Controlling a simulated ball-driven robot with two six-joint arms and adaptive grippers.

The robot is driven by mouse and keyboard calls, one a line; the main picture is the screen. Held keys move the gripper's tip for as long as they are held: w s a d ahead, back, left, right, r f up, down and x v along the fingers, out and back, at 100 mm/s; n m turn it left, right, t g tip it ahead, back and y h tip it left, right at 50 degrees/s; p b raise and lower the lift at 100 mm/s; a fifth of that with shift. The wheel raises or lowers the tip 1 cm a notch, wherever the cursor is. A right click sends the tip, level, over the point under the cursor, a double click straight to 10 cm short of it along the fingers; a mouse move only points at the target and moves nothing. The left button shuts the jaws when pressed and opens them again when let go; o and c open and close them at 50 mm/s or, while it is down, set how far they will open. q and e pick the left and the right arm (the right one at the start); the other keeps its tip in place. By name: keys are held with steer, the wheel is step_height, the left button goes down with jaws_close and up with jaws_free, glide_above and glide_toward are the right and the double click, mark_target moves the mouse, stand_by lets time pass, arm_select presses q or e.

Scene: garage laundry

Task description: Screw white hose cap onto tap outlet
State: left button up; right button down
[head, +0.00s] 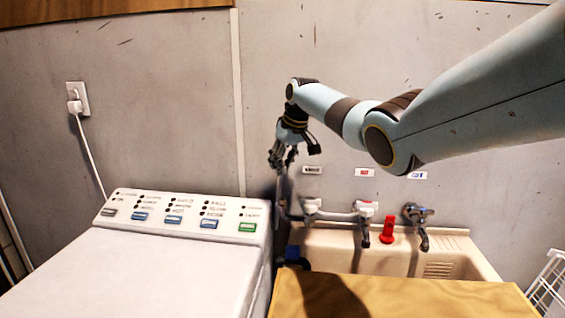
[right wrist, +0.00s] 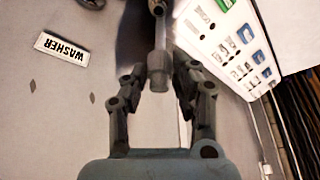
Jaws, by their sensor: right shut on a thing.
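My right gripper (head: 279,163) is high in front of the wall, left of the WASHER label (head: 312,170). In the right wrist view, its fingers (right wrist: 158,78) are around a pale grey hose cap (right wrist: 158,72) on the end of a thin grey hose (right wrist: 160,35). In the head view the hose (head: 280,190) hangs below the gripper, and the cap is too small to make out. A tap (head: 417,214) with a dark outlet is at the right. My left gripper is out of view.
The white washer (head: 130,270) stands at the left. A beige sink (head: 455,262) is below the taps, partly covered by a wooden board (head: 420,298). A red object (head: 388,230) stands on the sink's back ledge. A blue object (head: 292,252) is beside the washer.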

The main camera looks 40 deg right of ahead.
steer(key=shift+s+d+n+t+p, duration=0.1)
steer(key=shift+s+n+t+p, duration=0.4)
steer(key=shift+p, duration=0.55)
steer(key=shift+w+f+n, duration=0.1)
steer(key=shift+f+n, duration=0.15)
steer(key=shift+n, duration=0.05)
steer(key=b, duration=0.3)
glide_above(284, 200)
step_height(284, 200, down, 4)
steer(key=shift+f, duration=0.1)
steer(key=shift+f+b, duration=1.3)
steer(key=shift+f, duration=0.65)
steer(key=shift+f, duration=0.25)
